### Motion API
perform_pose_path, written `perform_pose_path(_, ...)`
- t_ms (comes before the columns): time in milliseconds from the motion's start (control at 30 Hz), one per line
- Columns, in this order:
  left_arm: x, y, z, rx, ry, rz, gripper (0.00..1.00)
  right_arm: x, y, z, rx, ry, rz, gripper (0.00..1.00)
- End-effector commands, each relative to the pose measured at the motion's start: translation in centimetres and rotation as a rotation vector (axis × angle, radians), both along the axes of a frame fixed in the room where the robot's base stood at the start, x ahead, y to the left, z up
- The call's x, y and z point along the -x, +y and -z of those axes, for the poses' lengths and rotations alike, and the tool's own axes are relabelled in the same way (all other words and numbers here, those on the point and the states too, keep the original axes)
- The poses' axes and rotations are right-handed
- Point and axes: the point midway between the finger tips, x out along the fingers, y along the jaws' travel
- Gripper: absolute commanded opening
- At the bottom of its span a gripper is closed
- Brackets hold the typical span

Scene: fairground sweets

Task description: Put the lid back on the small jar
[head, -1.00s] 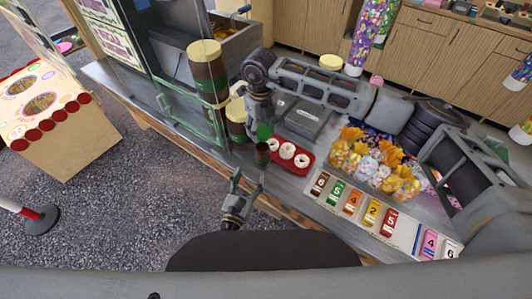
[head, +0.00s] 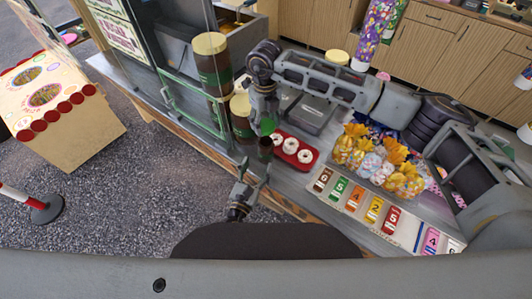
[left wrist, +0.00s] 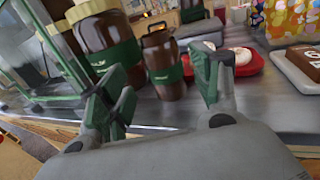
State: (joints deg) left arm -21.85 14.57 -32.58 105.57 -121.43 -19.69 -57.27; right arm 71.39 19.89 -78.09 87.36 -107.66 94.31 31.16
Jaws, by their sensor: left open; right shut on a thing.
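The small jar (head: 265,148) is brown; in the left wrist view it (left wrist: 164,62) shows a green band and a dark top with no pale lid visible. My left gripper (head: 247,178) is open and empty, below and left of the jar in the head view. In the left wrist view, the jar lies beyond and between my left gripper's fingers (left wrist: 165,92). I cannot make out the small jar's lid.
Large brown jars with pale lids, one tall (head: 213,65) and one shorter (head: 241,118), stand just left. A red tray (head: 309,164) of white rings is right of the small jar. Wrapped sweets (head: 370,165) and price cards (head: 355,198) fill the counter farther right.

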Motion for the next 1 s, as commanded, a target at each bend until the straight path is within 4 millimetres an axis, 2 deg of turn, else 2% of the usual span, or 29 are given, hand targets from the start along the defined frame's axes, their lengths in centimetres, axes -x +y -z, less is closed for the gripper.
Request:
perform_pose_path(700,-7.3,-2.5,-0.1,0.000,-0.001,0.000,0.64,0.0,0.0,0.0,0.000,0.000,0.000,0.44)
perform_pose_path(1000,-9.0,-3.0,0.0,0.001,0.001,0.000,0.64,0.0,0.0,0.0,0.000,0.000,0.000,0.44)
